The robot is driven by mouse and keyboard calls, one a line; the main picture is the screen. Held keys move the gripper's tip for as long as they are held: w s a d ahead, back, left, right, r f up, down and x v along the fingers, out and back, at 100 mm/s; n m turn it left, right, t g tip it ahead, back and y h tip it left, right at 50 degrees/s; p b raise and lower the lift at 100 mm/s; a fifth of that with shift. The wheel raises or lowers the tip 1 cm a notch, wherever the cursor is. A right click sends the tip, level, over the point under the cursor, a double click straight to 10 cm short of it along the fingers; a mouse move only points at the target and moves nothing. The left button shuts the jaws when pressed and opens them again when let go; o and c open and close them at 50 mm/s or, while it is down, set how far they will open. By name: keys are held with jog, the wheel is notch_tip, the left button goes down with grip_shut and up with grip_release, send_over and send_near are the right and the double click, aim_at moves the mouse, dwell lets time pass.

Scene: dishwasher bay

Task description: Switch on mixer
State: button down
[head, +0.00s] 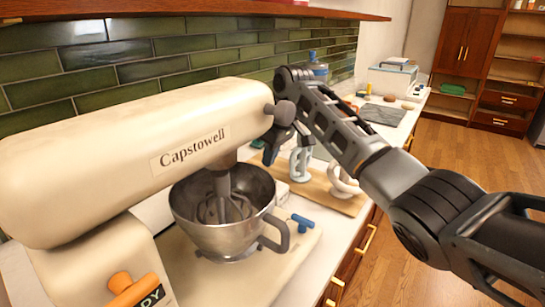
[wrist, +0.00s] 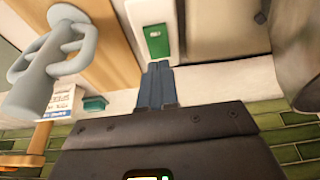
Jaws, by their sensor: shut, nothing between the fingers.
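The mixer (head: 110,150) is a cream stand mixer at the left of the head view, marked "Capstowell". Its head is lowered over a steel bowl (head: 210,205) with the whisk inside. An orange knob (head: 128,290) sits low on its stand, beside a dark label ending in "DY". A blue lever (head: 302,221) shows at the base, right of the bowl. My gripper (head: 270,153) is beside the front end of the mixer head, pointing down. In the wrist view its blue fingers (wrist: 157,85) are together and empty. I cannot tell whether it touches the mixer.
A wooden board (head: 335,197) with a pale stand (head: 300,163) and a white looped object (head: 345,182) is behind the bowl. A white appliance (head: 392,80) stands farther along the counter. A wooden shelf (head: 200,10) overhangs the tiled wall. The floor at right is open.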

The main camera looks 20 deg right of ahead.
jog(key=s+d+b+v, duration=0.1)
jog(key=b+v, duration=0.1)
jog(key=v, duration=0.7)
jog(key=shift+s, duration=0.2)
